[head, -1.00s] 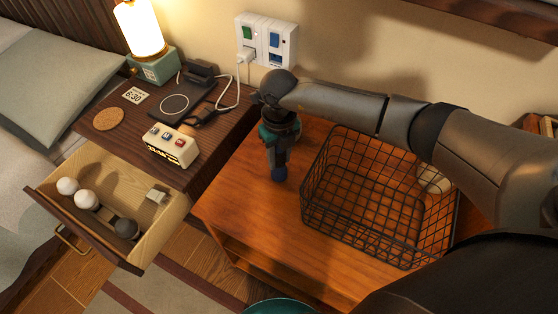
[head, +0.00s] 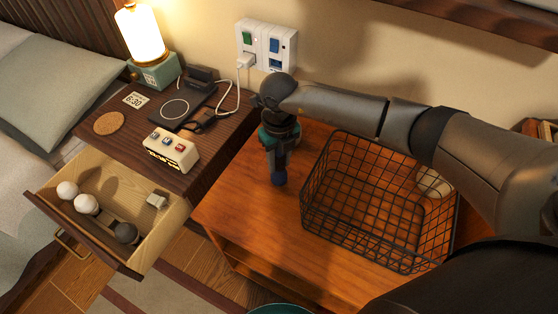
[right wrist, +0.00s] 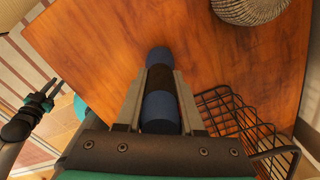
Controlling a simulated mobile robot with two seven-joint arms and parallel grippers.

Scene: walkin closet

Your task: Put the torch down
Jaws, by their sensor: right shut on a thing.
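The torch is a short cylinder with blue ends and a black middle. In the head view its blue lower end (head: 278,179) shows beneath my right gripper (head: 279,160), over the orange-brown wooden table (head: 238,199). In the right wrist view the torch (right wrist: 159,57) lies between the two fingers of my right gripper (right wrist: 160,88), which are shut on its black middle. I cannot tell whether its end touches the tabletop. My left gripper (right wrist: 42,98), teal and black, shows at the left of the right wrist view, apart from the torch; its opening is unclear.
The dark nightstand (head: 213,160) at left has an open drawer (head: 165,228) with several balls. The tabletop's front-left part is clear.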

